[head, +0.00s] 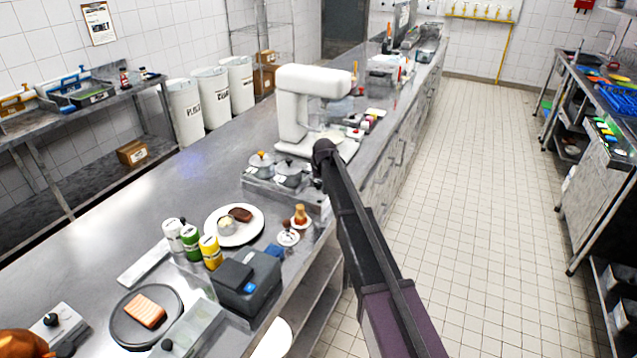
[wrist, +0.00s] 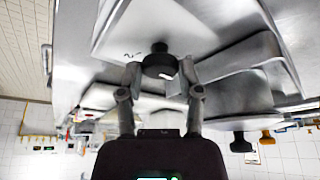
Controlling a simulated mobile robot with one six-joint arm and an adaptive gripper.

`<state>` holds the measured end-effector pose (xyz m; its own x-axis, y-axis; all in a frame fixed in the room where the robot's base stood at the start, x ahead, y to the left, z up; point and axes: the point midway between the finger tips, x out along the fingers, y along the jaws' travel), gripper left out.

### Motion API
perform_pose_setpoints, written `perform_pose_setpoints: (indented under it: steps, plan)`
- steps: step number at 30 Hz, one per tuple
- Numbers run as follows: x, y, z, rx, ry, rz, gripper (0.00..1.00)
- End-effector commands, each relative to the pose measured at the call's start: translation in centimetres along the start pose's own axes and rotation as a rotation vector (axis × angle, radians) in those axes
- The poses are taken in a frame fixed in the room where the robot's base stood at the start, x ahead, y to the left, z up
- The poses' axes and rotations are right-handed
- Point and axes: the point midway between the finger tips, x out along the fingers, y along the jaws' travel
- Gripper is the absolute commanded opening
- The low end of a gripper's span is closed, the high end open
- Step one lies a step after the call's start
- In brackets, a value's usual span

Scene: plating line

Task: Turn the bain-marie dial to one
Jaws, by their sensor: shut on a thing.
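The bain-marie (head: 258,183) is a steel unit with two lidded pots, standing on the long counter in the head view. Its black dial (wrist: 160,60) shows in the wrist view on a pale panel (wrist: 195,30), with a small white mark on the knob. My gripper (wrist: 160,74) has its two fingers closed on either side of the dial. Small dark markings sit on the panel beside the knob, too blurred to read, so I cannot tell the setting. In the head view my arm hides the dial and the gripper's fingers.
A white stand mixer (head: 305,100) stands just behind the bain-marie. In front are a plate of food (head: 252,232), several bottles and a dark box-like device (head: 248,283). Pot lids with a black knob (wrist: 240,143) and an orange knob (wrist: 267,136) show close by. The tiled aisle (head: 480,220) is clear.

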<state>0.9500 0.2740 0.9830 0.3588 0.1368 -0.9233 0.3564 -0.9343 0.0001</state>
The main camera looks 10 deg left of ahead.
Motion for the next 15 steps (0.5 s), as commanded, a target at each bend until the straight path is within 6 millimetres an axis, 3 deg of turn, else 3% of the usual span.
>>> perform_pose_setpoints:
  steps: [15]
  plan:
    - [0.06,-0.40,0.04,0.347,-0.004,0.145,0.00]
